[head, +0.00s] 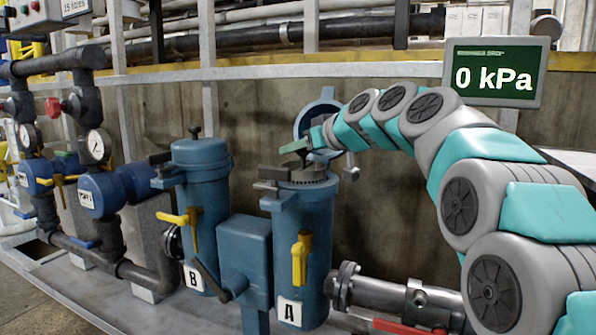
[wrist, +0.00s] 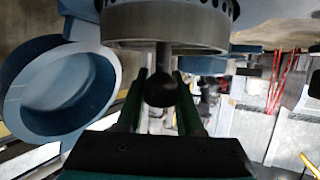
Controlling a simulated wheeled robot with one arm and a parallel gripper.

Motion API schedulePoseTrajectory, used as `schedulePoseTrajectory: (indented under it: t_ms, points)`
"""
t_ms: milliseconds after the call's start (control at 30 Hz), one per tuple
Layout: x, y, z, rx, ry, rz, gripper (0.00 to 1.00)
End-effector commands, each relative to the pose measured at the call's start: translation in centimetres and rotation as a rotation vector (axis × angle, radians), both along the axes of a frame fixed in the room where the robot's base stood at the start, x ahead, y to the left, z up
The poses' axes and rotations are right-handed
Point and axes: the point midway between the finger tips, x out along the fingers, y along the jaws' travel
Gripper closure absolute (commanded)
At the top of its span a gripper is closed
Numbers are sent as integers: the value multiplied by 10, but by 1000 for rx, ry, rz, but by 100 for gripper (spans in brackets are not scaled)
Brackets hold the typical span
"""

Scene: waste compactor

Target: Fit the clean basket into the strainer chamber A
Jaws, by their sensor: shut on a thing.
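Strainer chamber A (head: 303,235) is a blue upright cylinder with a label A and its lid (head: 333,108) swung open behind. My gripper (head: 298,150) is over its mouth, shut on the knob of the grey basket (head: 307,177). The basket shows as a dark perforated top at the chamber's mouth; how deep it sits cannot be told. In the wrist view the round knob (wrist: 161,90) and stem are between my fingers (wrist: 160,108), and the basket (wrist: 165,22) with a row of holes fills the top. A blue ring, likely the open lid, shows at left (wrist: 22,88).
Strainer chamber B (head: 203,215) stands closed to the left, with a blue box (head: 243,262) between. A yellow handle (head: 300,258) is on A's front. A display (head: 495,75) reads 0 kPa. Pipes and gauges (head: 97,146) stand at the left.

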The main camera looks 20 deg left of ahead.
Motion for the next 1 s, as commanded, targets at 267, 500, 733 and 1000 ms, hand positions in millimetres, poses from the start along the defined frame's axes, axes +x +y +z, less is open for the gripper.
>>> schedulePoseTrajectory:
  t_ms: [267, 500, 733, 1000]
  points:
    - [9, 9, -35, 1, -2, 2, 100]
    - [9, 9, -34, 2, -3, 2, 100]
    - [9, 9, -38, 1, -2, 2, 60]
    - [9, 9, -38, 0, -2, 3, 34]
